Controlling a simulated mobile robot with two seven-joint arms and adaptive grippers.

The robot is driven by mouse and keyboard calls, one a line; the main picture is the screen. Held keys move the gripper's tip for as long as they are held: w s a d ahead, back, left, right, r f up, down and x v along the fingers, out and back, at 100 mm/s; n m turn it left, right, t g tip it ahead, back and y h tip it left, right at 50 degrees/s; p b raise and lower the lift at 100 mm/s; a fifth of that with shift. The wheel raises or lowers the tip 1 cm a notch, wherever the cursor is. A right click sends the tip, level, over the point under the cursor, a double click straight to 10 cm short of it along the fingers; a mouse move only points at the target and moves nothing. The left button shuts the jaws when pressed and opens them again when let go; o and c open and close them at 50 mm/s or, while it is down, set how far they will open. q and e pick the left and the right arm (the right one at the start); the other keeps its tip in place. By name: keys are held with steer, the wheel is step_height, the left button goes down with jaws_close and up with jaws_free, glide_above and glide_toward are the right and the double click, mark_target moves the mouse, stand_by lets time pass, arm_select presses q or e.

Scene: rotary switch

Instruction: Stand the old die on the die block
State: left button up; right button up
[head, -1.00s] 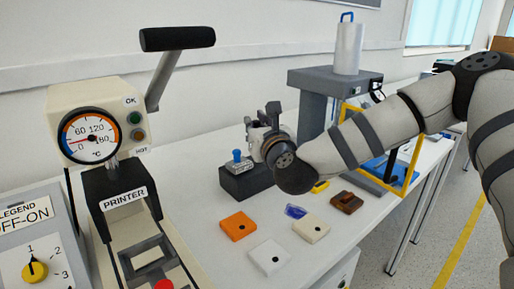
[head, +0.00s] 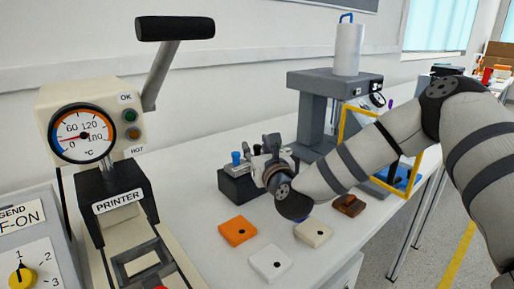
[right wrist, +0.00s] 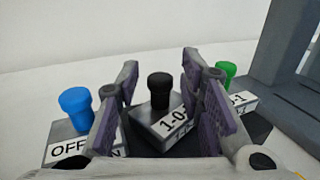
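The dark die block (head: 238,188) stands on the table, left of my right gripper (head: 256,160) in the head view. In the right wrist view, a die with a black knob (right wrist: 159,92) and a label starting "1-0" sits between the spread fingers of my right gripper (right wrist: 160,78). The fingers are apart from the knob, one on each side; the die's lower part is partly hidden. A blue-knobbed die (right wrist: 78,112) labelled OFF-ON stands to its left, and a green-knobbed die (right wrist: 226,72) to its right. I cannot tell which is the old die. My left gripper is not in view.
The printer (head: 118,195) with its raised handle stands at left. Orange (head: 238,228), white (head: 268,260), cream (head: 314,231) and brown (head: 349,204) pieces lie on the table in front. A grey press (head: 318,100) and a yellow frame (head: 411,170) stand behind my right arm.

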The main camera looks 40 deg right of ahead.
steer(key=shift+r, duration=0.1)
steer(key=shift+s+r, duration=0.1)
steer(key=shift+r, duration=0.15)
steer(key=v, duration=1.2)
steer(key=shift+p, duration=0.35)
steer(key=shift+f, duration=0.2)
